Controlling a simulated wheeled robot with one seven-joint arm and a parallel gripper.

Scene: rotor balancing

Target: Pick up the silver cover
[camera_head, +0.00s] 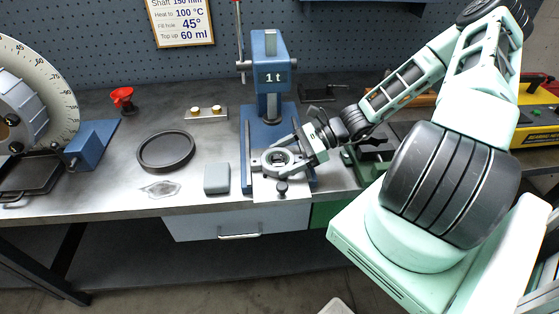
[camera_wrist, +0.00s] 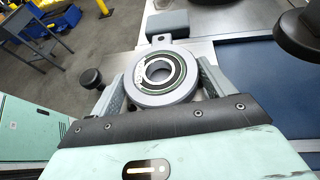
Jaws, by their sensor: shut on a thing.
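A round silver cover (camera_head: 270,163) with a dark-edged ring around its central hole is at the front of the blue press in the head view. In the wrist view the silver cover (camera_wrist: 161,98) sits between the two fingers, with a small holed tab at its far edge. My gripper (camera_head: 284,158) is shut on the cover, one finger on each side of it. The fingers also show in the wrist view (camera_wrist: 162,82). I cannot tell whether the cover is lifted off the surface below it.
The blue press (camera_head: 270,62) stands right behind the cover. A black knob (camera_head: 282,187) is just in front. To the left are a grey block (camera_head: 217,178), a flat metal plate (camera_head: 160,188) and a black round tray (camera_head: 166,134). The bench (camera_head: 120,205) is bare along its left front edge.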

